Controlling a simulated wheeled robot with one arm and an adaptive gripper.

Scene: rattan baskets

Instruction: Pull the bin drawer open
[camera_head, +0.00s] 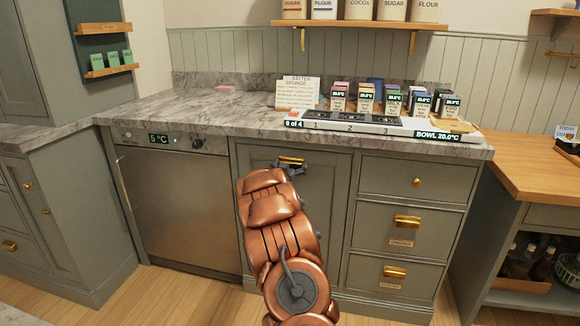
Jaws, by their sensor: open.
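A tall grey-green panel front (335,190) stands in the middle of the cabinet row, with a brass cup handle (291,161) near its top; it appears to be the bin drawer. It looks shut, flush with the fronts beside it. My gripper (289,169) is at this handle, just below and in front of it, with dark fingers open. I cannot tell whether the fingers touch the handle. My copper-coloured arm hides much of the panel's left and lower part.
A steel-fronted appliance (185,205) stands left of the panel. Three drawers (403,232) with brass pulls stand to its right. The marble counter (200,108) above holds a scale tray (375,128) and several small packets. Wooden floor (190,295) lies in front.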

